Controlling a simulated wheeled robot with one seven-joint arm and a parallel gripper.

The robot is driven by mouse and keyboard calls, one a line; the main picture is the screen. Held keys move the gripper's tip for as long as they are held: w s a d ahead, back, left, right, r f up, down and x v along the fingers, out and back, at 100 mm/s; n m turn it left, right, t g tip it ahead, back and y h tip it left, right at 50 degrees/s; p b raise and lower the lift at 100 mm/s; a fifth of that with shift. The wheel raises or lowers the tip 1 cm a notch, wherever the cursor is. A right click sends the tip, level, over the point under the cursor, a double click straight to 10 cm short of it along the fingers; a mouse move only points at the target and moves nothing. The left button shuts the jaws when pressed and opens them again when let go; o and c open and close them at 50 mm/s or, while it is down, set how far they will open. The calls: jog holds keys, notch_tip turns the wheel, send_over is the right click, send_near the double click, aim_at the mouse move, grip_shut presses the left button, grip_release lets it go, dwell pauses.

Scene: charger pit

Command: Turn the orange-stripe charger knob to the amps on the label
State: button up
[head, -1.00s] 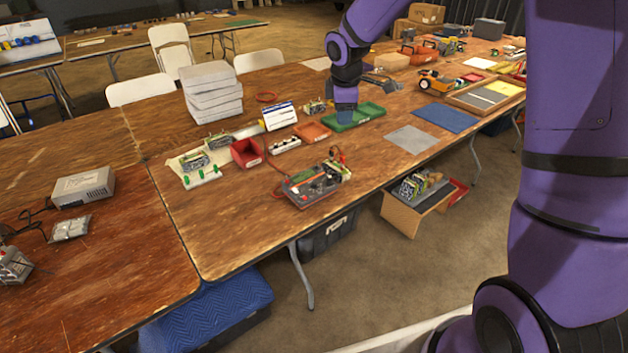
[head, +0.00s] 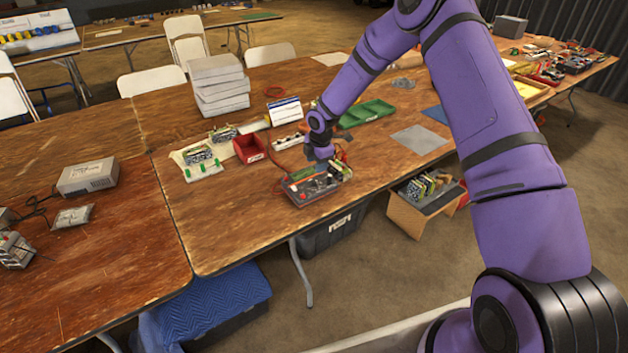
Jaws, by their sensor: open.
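A low dark-grey and red device (head: 318,188), possibly the charger, lies near the front edge of the long wooden table in the head view. Small parts and a green strip show on its top. Its knob, any orange stripe and any label are too small to make out. My gripper (head: 322,158) is open and points down just behind and above the device's upper part. It hides some of that part. Its fingertips are small and dark, and I cannot tell whether they touch anything.
A red bin (head: 249,148), a white power strip (head: 289,142) and a blue-and-white sign (head: 285,111) stand behind the device. A stack of grey boxes (head: 218,85) is further back. A green tray (head: 367,113) lies behind my arm. The table front left of the device is clear.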

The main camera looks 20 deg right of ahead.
aim_at(314, 181)
jog(key=f, duration=0.3)
jog(key=w+f, duration=0.1)
jog(key=f, duration=0.5)
jog(key=shift+w+a, duration=0.2)
jog(key=shift+w, duration=0.1)
grip_shut()
